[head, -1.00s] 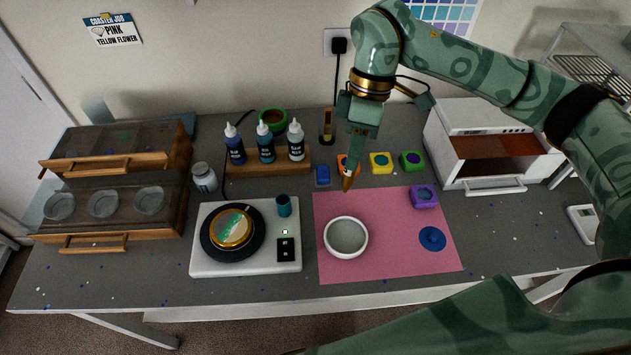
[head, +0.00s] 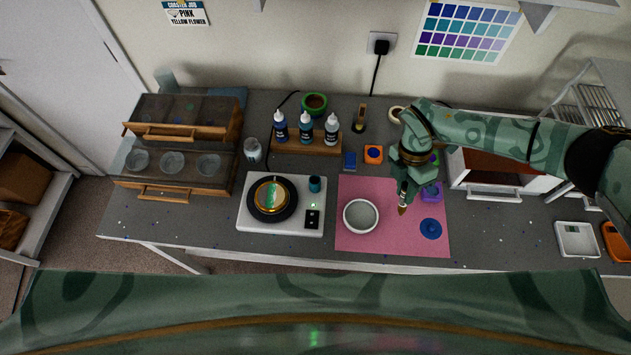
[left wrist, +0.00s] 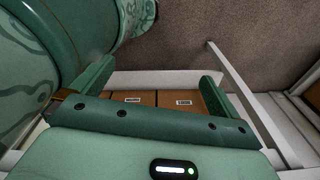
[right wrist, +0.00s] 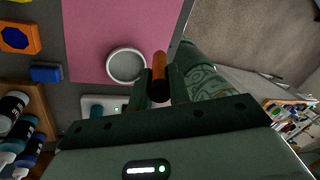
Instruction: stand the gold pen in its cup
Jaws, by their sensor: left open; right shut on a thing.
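The gold pen (head: 402,210) is in my right gripper (head: 404,190), pointing down above the pink mat's right half. In the right wrist view the pen (right wrist: 160,72) shows as a copper-gold rod between the fingers of that gripper (right wrist: 160,88). My left gripper (left wrist: 155,88) is open and empty, away from the bench.
A white bowl (head: 361,216) and a blue disc (head: 431,229) lie on the pink mat (head: 349,246). The turntable (head: 273,198) is beside the cup. Bottles (head: 305,128) stand in a wooden rack behind. Cardboard boxes (left wrist: 183,100) lie below my left gripper.

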